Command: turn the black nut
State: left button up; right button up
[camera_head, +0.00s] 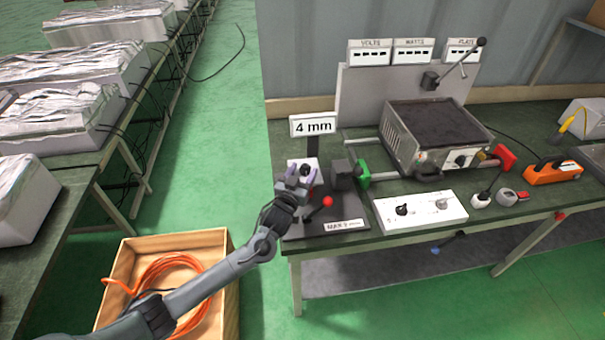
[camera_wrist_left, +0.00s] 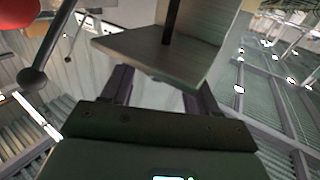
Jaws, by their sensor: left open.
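A small dark round part (camera_head: 305,170), which looks like the black nut, shows on a pale block below the "4 mm" sign in the head view. My left gripper (camera_head: 299,179) is over the near side of this block, its purple fingers apart on either side of the dark part. I cannot tell if they touch it. In the left wrist view, the open fingers (camera_wrist_left: 163,92) point toward a grey metal plate (camera_wrist_left: 165,58); the nut cannot be made out there. My right gripper is in neither view.
A red-knobbed lever (camera_head: 327,202) stands close to the right of my left gripper. A green-and-black clamp part (camera_head: 362,173) and a white switch box (camera_head: 420,211) are farther right. A heater box (camera_head: 435,130) stands behind. A wooden crate (camera_head: 228,290) with orange cable is below my arm.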

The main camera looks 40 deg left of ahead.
pick_arm(q)
jog(key=shift+w, duration=0.1)
jog(key=shift+c, duration=0.2)
jog(key=c, duration=1)
jog(key=shift+a+m+h, duration=0.1)
jog(key=shift+m+h, duration=0.2)
jog(key=shift+h, duration=0.2)
